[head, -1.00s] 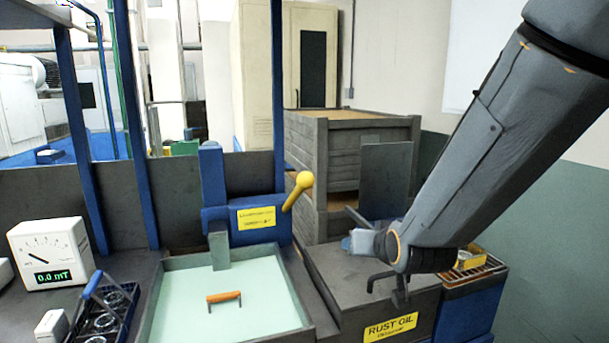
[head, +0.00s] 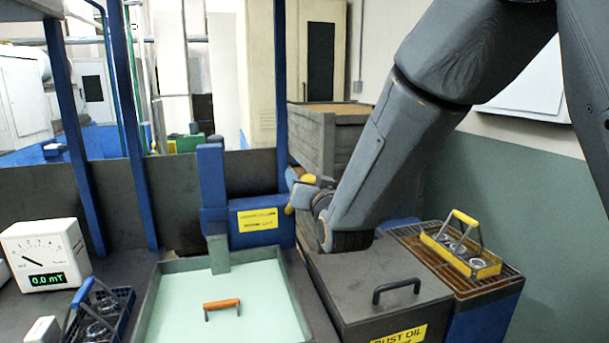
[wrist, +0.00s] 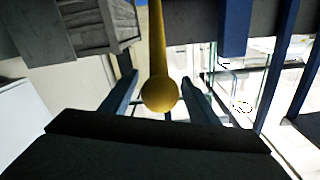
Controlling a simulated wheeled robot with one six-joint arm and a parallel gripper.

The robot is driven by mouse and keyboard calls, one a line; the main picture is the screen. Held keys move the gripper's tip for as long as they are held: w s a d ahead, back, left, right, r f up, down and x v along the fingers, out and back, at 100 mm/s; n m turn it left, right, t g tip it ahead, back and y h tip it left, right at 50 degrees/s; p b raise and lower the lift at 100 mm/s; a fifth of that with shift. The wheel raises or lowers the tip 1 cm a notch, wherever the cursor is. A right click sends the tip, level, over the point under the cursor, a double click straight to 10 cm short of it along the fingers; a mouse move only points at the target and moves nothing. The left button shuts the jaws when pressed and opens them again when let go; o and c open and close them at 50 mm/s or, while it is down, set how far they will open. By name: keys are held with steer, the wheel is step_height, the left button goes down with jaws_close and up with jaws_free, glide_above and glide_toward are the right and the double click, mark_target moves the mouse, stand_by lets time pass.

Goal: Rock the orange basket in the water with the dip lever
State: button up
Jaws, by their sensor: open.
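The dip lever (head: 301,196) is yellow with a round knob and sits at the right of the blue lever housing with a yellow label (head: 257,219). In the wrist view, the knob (wrist: 159,95) lies between the two fingers of my gripper (wrist: 158,88). The fingers are apart, with a gap on each side of the knob. The head view shows my wrist partly hiding the lever. The orange basket shows only its orange handle (head: 222,304) above the pale green water of the tank (head: 152,310); its body is hidden under the water.
The closed rust oil box (head: 350,290) with a black handle is right of the tank, under my arm. A yellow basket (head: 470,262) stands on a rack (head: 415,236) at the right. A blue basket (head: 108,325) and a meter reading 0.0 mT (head: 42,255) are at the left.

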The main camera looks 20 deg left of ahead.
steer(key=shift+x, duration=0.75)
